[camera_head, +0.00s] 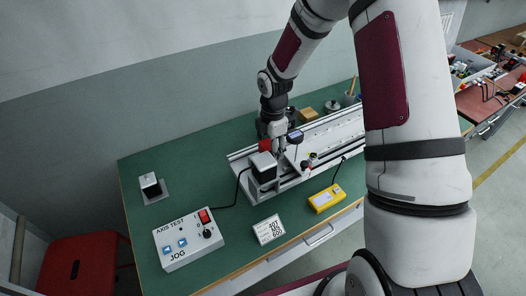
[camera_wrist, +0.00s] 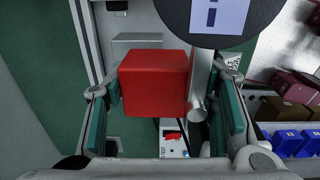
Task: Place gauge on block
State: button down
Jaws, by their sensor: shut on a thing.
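The gauge has a dark round head with a pale screen (camera_wrist: 212,18) and a silver stem (camera_wrist: 198,98) in the wrist view. Its dark head with a bluish screen (camera_head: 295,137) also shows in the head view. A red block (camera_wrist: 153,82) sits beside the stem, between my fingers; it shows small and partly hidden in the head view (camera_head: 265,146). My gripper (camera_wrist: 163,95) is shut on the gauge, with green pads on either side of the red block and stem. It is over the left end of the rail. I cannot tell whether the red block touches what is below.
A silver linear rail (camera_head: 335,130) with a white-topped black motor (camera_head: 263,168) lies on the green table (camera_head: 215,150).

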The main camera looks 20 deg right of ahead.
jog(key=shift+w+a+f, duration=0.1)
jog(key=shift+w+a, duration=0.6)
jog(key=shift+w, duration=0.25)
jog(key=shift+w+a+f+p, duration=0.15)
jog(key=shift+f+p, duration=0.1)
jog(key=shift+f, duration=0.65)
jog(key=shift+w+a+f+p, duration=0.15)
jog(key=shift+f+p, duration=0.1)
jog(key=shift+f, duration=0.6)
jog(key=shift+d+f, duration=0.1)
jog(key=c, duration=0.7)
grip_release()
jog(key=shift+f, duration=0.1)
